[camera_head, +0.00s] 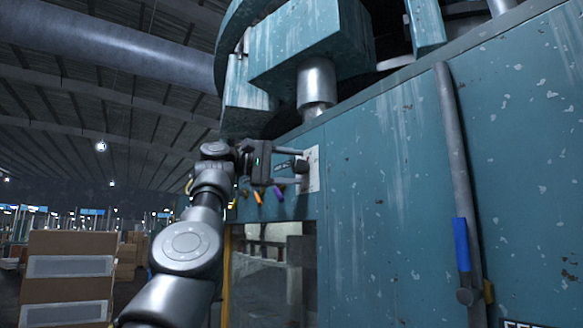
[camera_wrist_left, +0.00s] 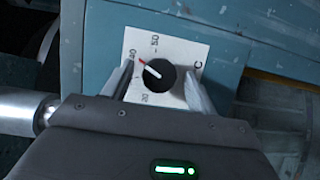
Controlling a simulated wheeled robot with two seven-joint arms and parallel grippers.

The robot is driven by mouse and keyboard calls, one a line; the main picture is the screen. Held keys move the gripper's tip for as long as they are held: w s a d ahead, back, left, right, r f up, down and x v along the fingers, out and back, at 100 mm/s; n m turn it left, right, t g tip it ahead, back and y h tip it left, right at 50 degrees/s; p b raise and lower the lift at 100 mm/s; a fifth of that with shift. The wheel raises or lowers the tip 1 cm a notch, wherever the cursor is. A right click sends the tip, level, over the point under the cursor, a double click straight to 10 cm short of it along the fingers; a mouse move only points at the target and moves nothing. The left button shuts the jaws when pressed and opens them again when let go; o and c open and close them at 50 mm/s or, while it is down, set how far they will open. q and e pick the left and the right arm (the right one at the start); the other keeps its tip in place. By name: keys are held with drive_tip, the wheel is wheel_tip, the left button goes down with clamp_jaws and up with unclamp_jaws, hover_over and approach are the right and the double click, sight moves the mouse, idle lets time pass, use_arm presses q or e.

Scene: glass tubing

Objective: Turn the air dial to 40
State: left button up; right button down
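The air dial is a round black knob (camera_wrist_left: 158,77) on a white scale plate (camera_wrist_left: 184,52) on the teal machine wall. Its white pointer is tilted to the upper left in the left wrist view, near a small red mark. The plate (camera_head: 314,169) and knob (camera_head: 301,166) also show in the head view. My left gripper (camera_wrist_left: 160,82) is open, one finger on each side of the knob, with small gaps visible. My right gripper is not in view.
Several small coloured handles, one purple (camera_head: 278,193), hang below my left gripper. A grey vertical pipe (camera_head: 455,150) with a blue lever (camera_head: 461,244) runs down the machine at right. An opening lies beneath the dial. Cardboard boxes (camera_head: 68,280) stand at the lower left.

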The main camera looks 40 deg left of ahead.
use_arm(q)
drive_tip(key=b+v, duration=0.1)
drive_tip(key=v, duration=0.9)
drive_tip(key=shift+s+a, duration=0.25)
drive_tip(key=shift+a, duration=0.05)
drive_tip(key=shift+f, duration=0.1)
idle(0.3)
